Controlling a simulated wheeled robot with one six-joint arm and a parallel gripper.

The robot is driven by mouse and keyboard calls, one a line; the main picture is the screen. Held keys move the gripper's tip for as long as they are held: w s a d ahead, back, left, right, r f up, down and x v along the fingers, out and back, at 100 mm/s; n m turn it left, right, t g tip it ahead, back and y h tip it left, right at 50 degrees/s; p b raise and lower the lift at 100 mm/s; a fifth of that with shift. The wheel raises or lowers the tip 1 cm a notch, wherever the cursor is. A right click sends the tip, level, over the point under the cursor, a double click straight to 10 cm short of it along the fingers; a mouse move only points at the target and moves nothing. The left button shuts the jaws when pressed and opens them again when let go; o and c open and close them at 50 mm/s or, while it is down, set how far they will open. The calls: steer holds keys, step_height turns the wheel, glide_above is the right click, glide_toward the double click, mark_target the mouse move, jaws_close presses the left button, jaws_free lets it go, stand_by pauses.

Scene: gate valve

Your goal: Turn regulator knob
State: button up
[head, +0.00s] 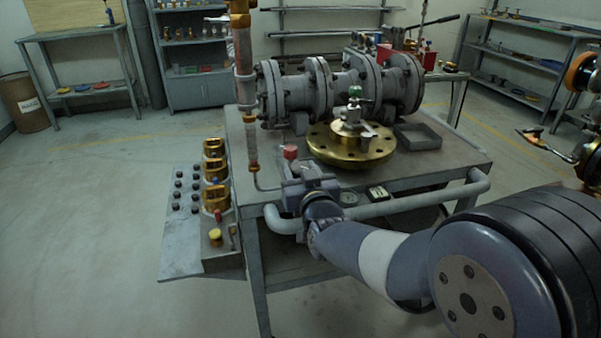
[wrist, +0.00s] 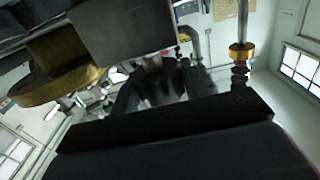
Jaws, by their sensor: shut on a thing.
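My gripper (head: 303,178) is at the near edge of the workbench, beside a small red-topped regulator fitting (head: 290,152). It is shut on the regulator knob, which is mostly hidden behind the jaws and wrist in the head view. In the wrist view, the dark jaws of my gripper (wrist: 155,88) show in shadow, and the exact contact is too dark to make out.
A grey flanged valve body (head: 335,88) and a brass flange (head: 350,155) with a small green-topped valve stand on the workbench (head: 455,160). A grey pipe rail (head: 410,203) runs along its front. A panel (head: 183,245) with brass fittings is at left. Open floor lies left.

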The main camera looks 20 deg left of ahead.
steer(key=o, duration=1)
steer(key=shift+c, duration=0.2)
steer(key=v, duration=1)
steer(key=shift+s+d, duration=0.3)
steer(key=x, duration=1)
steer(key=shift+w+a, duration=0.3)
steer(key=shift+w, duration=0.1)
steer(key=shift+r+y+p, duration=0.1)
steer(key=shift+y+p, duration=0.2)
